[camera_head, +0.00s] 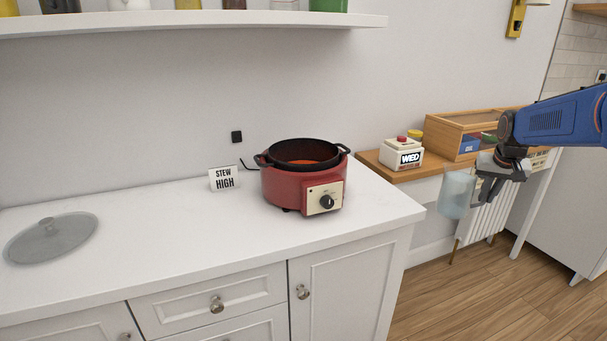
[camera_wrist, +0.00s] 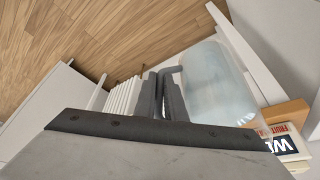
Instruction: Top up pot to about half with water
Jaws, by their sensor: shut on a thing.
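A red slow cooker (camera_head: 284,190) with a black inner pot (camera_head: 325,156) stands on the white counter. The pot is uncovered, and orange-red food shows low inside it. My gripper (camera_head: 481,190) is to the right of the counter, in the air, shut on the handle of a clear bluish jug (camera_head: 453,196). The jug looks close to upright and is well apart from the pot. In the wrist view the jug (camera_wrist: 212,82) is beside the jaws, and its dark handle is between them. I cannot tell the water level in it.
A glass lid (camera_head: 50,239) lies on the counter at left. A "STEW HIGH" card (camera_head: 224,179) stands left of the cooker. A wooden side table holds a "WED" block (camera_head: 402,154) and a wooden box (camera_head: 456,138). A radiator (camera_head: 490,218) is below.

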